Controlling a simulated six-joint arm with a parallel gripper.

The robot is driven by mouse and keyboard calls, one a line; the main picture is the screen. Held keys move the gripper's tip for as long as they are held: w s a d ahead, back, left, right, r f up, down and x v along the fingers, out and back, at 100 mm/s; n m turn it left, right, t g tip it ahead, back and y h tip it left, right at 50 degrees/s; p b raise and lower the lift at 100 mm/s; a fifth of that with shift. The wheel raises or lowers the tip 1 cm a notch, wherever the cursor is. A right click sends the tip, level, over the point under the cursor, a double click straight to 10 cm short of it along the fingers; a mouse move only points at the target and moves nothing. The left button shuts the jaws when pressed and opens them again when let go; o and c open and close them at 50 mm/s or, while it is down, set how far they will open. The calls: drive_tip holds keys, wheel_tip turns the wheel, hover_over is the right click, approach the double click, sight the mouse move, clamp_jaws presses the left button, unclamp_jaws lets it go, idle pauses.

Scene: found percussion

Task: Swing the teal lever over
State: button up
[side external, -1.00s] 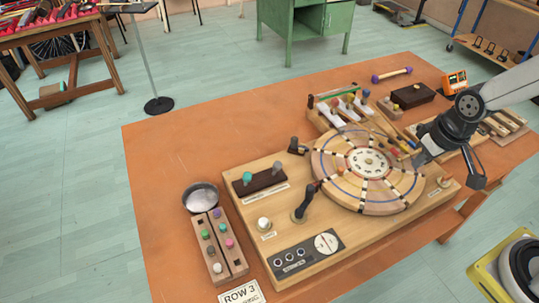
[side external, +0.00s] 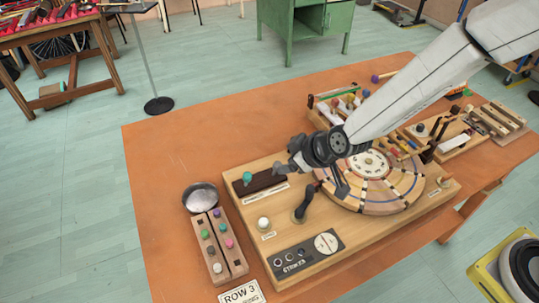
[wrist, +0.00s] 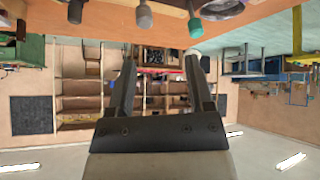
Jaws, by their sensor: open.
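The teal lever (side external: 247,178) has a round teal knob and stands at the left end of a dark slotted block (side external: 262,183) on the wooden board. In the wrist view its teal knob (wrist: 195,28) hangs from the top, as the picture is inverted, just beyond the right finger. My gripper (side external: 308,174) is open and empty, over the board right of the dark block, with a gap to the teal lever. The open fingers also show in the wrist view (wrist: 160,62). A grey knob (side external: 279,168) stands at the block's right end, close to my gripper.
A round segmented wheel (side external: 375,200) lies beneath my arm. A dark upright handle (side external: 304,205) and a white knob (side external: 263,223) stand in front. A metal bowl (side external: 201,196) and a peg block (side external: 215,245) are on the left. The orange tabletop (side external: 180,150) is clear at the far left.

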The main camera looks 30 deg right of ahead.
drive_tip(key=n+t, duration=0.1)
approach(248, 175)
drive_tip(key=x, duration=0.2)
drive_tip(key=shift+f, duration=0.15)
drive_tip(key=shift+w+f, duration=0.1)
drive_tip(key=shift+w, duration=0.05)
drive_tip(key=shift+x, duration=3.75)
drive_tip(key=shift+a, duration=0.1)
clamp_jaws()
